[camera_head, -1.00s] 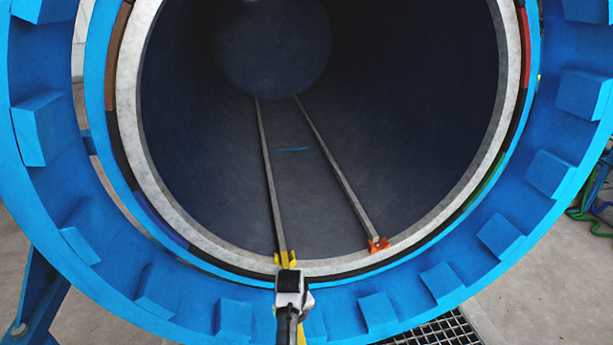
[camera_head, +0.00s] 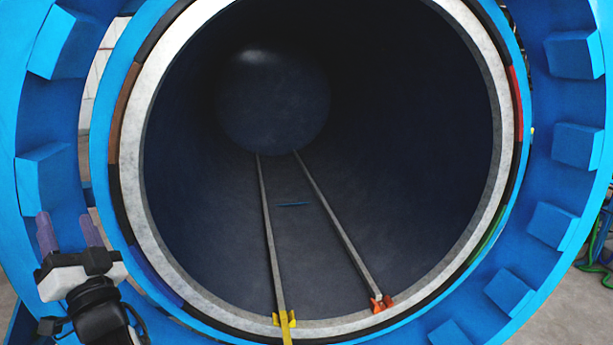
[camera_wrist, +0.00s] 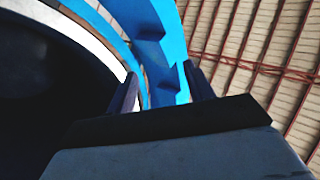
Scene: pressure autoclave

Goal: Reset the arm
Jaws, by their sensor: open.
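My gripper (camera_head: 68,232) is at the lower left in the head view, in front of the left side of the autoclave's blue ring. Its two fingers point up, stand apart and hold nothing. In the wrist view the two fingers (camera_wrist: 160,88) frame part of the blue ring (camera_wrist: 167,40). The autoclave's round opening has a pale rim (camera_head: 133,190). Its dark chamber (camera_head: 400,120) is open, with two rails (camera_head: 338,230) running to the back. A yellow piece (camera_head: 284,320) is at the left rail's front end and an orange piece (camera_head: 381,303) at the right rail's.
The toothed blue ring (camera_head: 560,145) surrounds the opening. A small blue strip (camera_head: 293,204) lies between the rails. Green and blue hoses (camera_head: 597,265) lie on the floor at the right. A ceiling with reddish beams (camera_wrist: 250,65) shows in the wrist view.

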